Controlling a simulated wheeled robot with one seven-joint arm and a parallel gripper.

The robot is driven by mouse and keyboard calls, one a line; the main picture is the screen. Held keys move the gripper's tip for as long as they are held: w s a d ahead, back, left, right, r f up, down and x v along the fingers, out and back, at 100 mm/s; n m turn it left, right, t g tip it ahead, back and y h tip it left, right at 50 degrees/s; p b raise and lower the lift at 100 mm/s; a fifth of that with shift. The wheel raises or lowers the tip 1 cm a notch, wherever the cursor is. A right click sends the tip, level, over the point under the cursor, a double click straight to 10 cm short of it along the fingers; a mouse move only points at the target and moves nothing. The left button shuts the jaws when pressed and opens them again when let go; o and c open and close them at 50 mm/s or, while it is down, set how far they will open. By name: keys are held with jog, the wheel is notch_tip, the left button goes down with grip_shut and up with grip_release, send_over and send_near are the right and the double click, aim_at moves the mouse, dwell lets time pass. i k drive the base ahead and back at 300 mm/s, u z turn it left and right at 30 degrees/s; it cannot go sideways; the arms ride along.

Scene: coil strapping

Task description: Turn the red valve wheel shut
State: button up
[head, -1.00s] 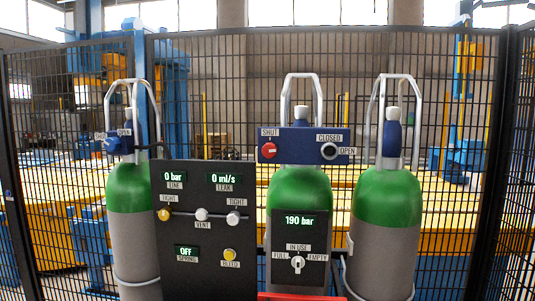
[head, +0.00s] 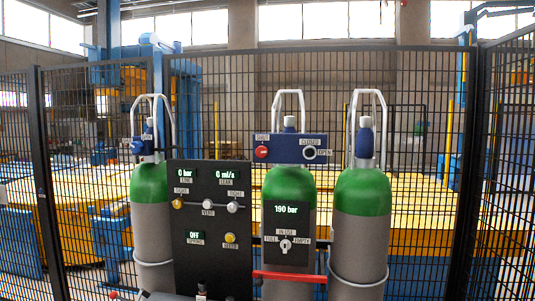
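The red valve wheel (head: 262,152) is a small round knob on the left part of a blue block (head: 285,155), in front of the top of the middle green-and-grey cylinder (head: 289,184). A small plate above the wheel is blurred now; it read SHUT one second ago. A dark round fitting (head: 309,152) sits to its right beside plates reading CLOSED and OPEN. A dark panel on this cylinder reads 190 bar (head: 286,209). I cannot tell from this distance how far the wheel is turned. My gripper is not in view.
Similar cylinders stand left (head: 150,187) and right (head: 362,195). A black panel (head: 210,265) with displays and knobs stands between the left and middle ones. A red bar (head: 290,276) crosses low in front. Black mesh fencing (head: 430,120) closes the back. Small parts at the bottom edge are unclear.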

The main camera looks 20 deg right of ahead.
aim_at(261, 152)
jog(key=z, duration=0.3)
jog(key=i, duration=1.1)
jog(key=u, duration=0.55)
